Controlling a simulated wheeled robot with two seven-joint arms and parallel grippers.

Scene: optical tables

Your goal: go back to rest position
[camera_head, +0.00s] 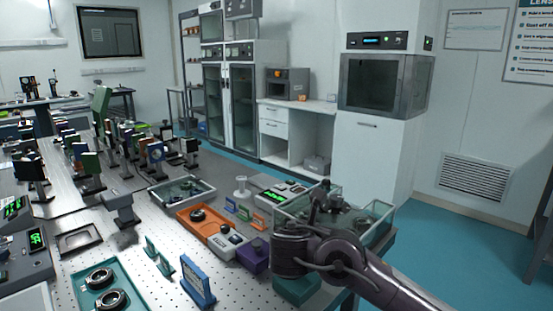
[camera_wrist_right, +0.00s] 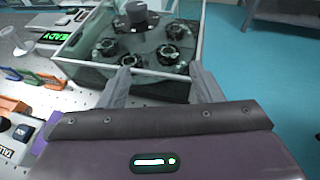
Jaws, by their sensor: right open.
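My right gripper (camera_wrist_right: 160,78) is open and empty in the right wrist view, its two grey fingers spread apart. It is at the near side of a glass-walled box (camera_wrist_right: 68,66) holding several dark round optic mounts (camera_wrist_right: 174,31). I cannot tell whether the fingers touch the box wall. In the head view my right arm comes in from the lower right, and its wrist hides part of the same glass box (camera_head: 378,236). My left arm and gripper are not in view.
The perforated table is crowded: an orange tray (camera_head: 219,245), a purple block (camera_head: 253,257), a teal tray (camera_head: 83,278) with rings, and a green-lit device (camera_head: 274,193). Many mounted optics stand at the left. Open blue floor (camera_head: 450,240) lies to the right of the table.

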